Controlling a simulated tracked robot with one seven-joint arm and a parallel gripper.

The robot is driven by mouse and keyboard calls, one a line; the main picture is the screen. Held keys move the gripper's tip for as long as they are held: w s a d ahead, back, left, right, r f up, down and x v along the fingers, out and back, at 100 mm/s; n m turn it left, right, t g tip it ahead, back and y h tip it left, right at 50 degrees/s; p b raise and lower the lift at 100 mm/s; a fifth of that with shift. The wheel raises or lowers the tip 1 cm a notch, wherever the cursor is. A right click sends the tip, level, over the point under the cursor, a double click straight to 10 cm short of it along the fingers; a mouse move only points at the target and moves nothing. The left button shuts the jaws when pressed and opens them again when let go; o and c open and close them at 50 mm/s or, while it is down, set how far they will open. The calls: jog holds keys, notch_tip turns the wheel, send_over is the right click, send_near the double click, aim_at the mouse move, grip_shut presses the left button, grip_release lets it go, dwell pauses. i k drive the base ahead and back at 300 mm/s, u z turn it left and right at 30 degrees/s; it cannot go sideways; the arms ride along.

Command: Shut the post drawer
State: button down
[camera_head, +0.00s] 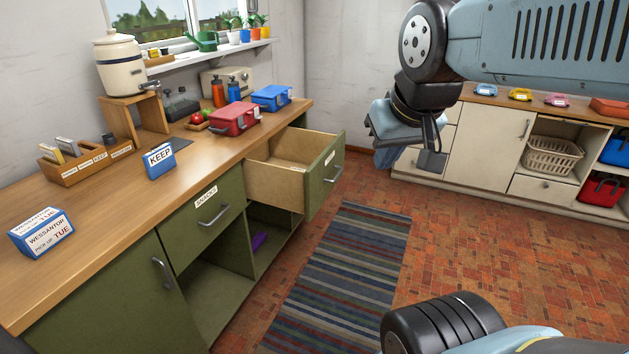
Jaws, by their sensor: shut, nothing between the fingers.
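A green-fronted drawer (327,176) with a pale wooden box stands pulled out from the green counter, on its right part. It looks empty inside. Its front has a metal handle and a small white label that I cannot read, so I cannot confirm it is the post drawer. A second green drawer (203,222), with a label and a handle, is closed to its left. My gripper (432,160) is shut and empty. It hangs in the air to the right of the open drawer in the picture, apart from it.
The wooden countertop (110,217) holds a KEEP sign (160,162), a red lunch box (234,119), a blue box (271,97) and a letter sorter (85,161). A striped rug (345,275) lies on the open brick floor. A white cabinet (487,145) stands at the back right.

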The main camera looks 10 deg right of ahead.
aim_at(269, 179)
jog(key=i, duration=0.9)
jog(key=z, duration=0.05)
